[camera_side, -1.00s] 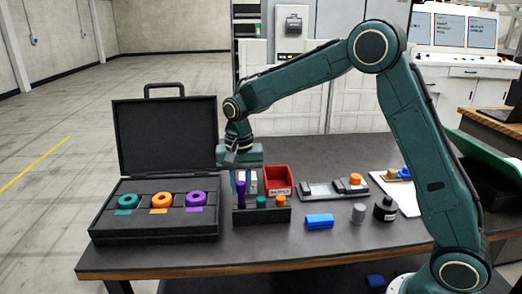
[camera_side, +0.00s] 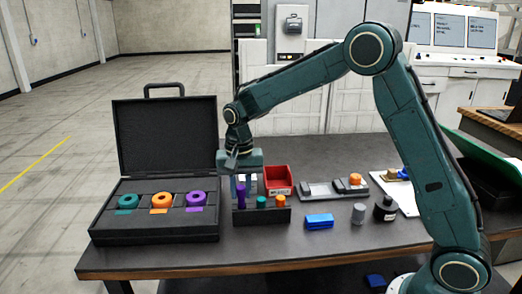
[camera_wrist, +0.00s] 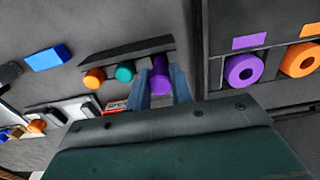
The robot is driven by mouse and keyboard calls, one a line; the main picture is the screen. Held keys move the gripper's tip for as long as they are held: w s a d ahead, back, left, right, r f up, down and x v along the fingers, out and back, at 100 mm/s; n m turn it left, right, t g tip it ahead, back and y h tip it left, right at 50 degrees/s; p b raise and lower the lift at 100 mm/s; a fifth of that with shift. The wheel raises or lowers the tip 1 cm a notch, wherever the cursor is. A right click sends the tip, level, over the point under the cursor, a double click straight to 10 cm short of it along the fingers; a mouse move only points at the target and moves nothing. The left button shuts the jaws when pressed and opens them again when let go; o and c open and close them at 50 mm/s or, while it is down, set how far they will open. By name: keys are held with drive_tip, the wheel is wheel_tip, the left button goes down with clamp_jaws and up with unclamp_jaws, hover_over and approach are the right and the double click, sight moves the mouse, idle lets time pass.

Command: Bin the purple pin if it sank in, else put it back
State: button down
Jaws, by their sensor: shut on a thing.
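The purple pin (camera_side: 241,195) stands upright at the left end of the dark pin rack (camera_side: 265,217). In the wrist view the purple pin (camera_wrist: 160,78) sits between the two blue-grey fingers of my gripper (camera_wrist: 162,88). My gripper (camera_side: 241,184) is shut on it from above. The teal pin (camera_side: 262,202) and orange pin (camera_side: 280,202) stand beside it in the rack. How deep the purple pin's lower end sits is hidden by the rack. A red bin (camera_side: 279,181) with a label stands just behind the rack.
The open black case (camera_side: 155,232) to the left holds teal, orange and purple rings; its lid stands up. A blue block (camera_side: 319,221), grey cylinder (camera_side: 359,213) and black round container (camera_side: 385,208) stand to the right. A grey fixture (camera_side: 325,190) lies behind them.

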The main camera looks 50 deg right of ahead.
drive_tip(key=shift+f, duration=0.5)
idle(0.3)
drive_tip(key=c, duration=0.7)
unclamp_jaws()
drive_tip(key=shift+c, duration=0.2)
drive_tip(key=shift+r, duration=0.1)
drive_tip(key=shift+r, duration=4.35)
drive_tip(key=shift+r, duration=0.1)
